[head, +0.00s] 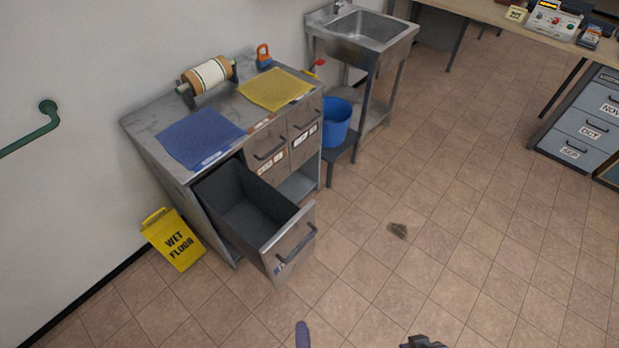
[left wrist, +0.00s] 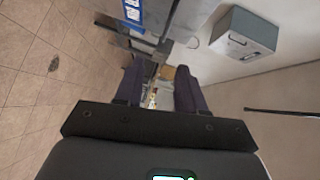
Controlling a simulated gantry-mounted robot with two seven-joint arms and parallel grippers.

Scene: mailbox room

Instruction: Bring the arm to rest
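My left gripper shows in the head view only as one purple fingertip (head: 302,335) at the bottom edge. In the left wrist view my left gripper (left wrist: 158,76) has its two purple fingers apart, with nothing seen held between them. A dark piece (head: 422,341) at the bottom edge of the head view, right of the fingertip, is too cut off to tell its state. The open drawer (head: 288,240) of the metal cabinet (head: 145,122) lies beyond the fingertip, and its inside looks empty.
A blue mat (head: 200,138) and a yellow mat (head: 275,89) lie on the cabinet top. A yellow wet floor sign (head: 173,240) stands left of the cabinet. A blue bucket (head: 337,122) stands near the sink (head: 365,30). The tiled floor right of the drawer is mostly clear, with a dark stain (head: 398,230).

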